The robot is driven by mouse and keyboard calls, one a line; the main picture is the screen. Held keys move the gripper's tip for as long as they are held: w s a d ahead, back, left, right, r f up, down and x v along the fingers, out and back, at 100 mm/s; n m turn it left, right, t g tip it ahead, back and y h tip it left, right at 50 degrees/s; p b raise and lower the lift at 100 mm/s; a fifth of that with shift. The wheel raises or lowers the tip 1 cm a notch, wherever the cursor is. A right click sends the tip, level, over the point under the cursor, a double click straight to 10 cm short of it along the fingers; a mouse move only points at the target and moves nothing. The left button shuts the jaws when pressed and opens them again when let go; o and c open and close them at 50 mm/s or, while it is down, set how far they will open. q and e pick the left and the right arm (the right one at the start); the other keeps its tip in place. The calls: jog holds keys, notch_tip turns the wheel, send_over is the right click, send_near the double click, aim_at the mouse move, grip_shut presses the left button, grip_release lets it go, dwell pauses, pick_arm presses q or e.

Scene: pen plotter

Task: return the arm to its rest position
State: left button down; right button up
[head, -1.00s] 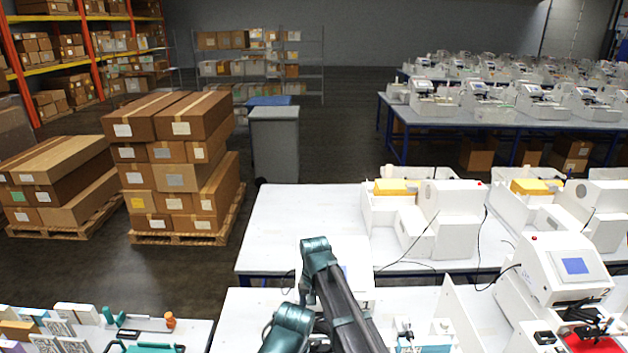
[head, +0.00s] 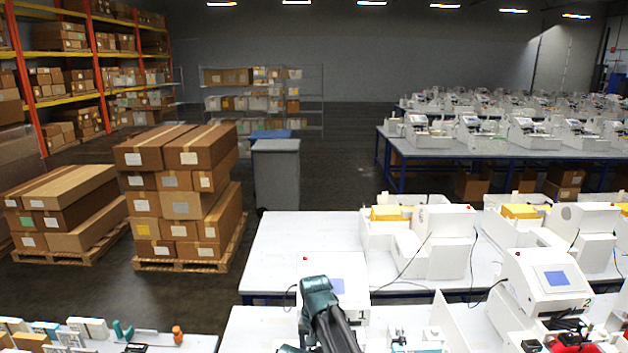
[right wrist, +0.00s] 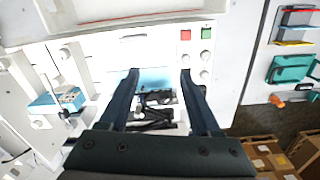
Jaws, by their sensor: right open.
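My right gripper (right wrist: 158,82) is open in the right wrist view, with its two dark fingers wide apart. Between and beyond the fingers are a light-blue piece (right wrist: 152,78) and a black mechanism (right wrist: 155,98) on a white machine (right wrist: 222,75). I see nothing held between the fingertips. In the head view, one of my arms (head: 328,318) with a teal joint rises at the bottom centre, in front of the white machine marked 1 (head: 318,268). Its gripper is below the picture there. My left gripper is in neither view.
A machine marked 2 (head: 540,285) stands to the right on the same white table. Another white table (head: 285,245) lies behind, with more machines. A side table with small goods (head: 90,330) is at lower left. Boxes on pallets (head: 185,195) and a grey bin (head: 276,175) stand beyond.

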jog(key=s+d+n, duration=0.2)
jog(key=s+d, duration=1.5)
pick_arm(q)
notch_tip(320, 180, down, 23)
jog(key=b, duration=2.3)
jog(key=shift+s, duration=0.25)
pick_arm(e)
jog(key=s+a+f+n, duration=0.1)
jog(key=a+f, duration=0.2)
jog(key=f, duration=0.4)
jog(key=s+a+f+n, duration=0.1)
jog(key=a+f, duration=0.3)
jog(key=f, duration=0.4)
jog(key=s+a+f+n+h, duration=0.1)
jog(key=s+a+f+n, duration=0.1)
jog(key=f, duration=0.6)
jog(key=shift+s+a, duration=0.6)
jog(key=shift+a, duration=0.5)
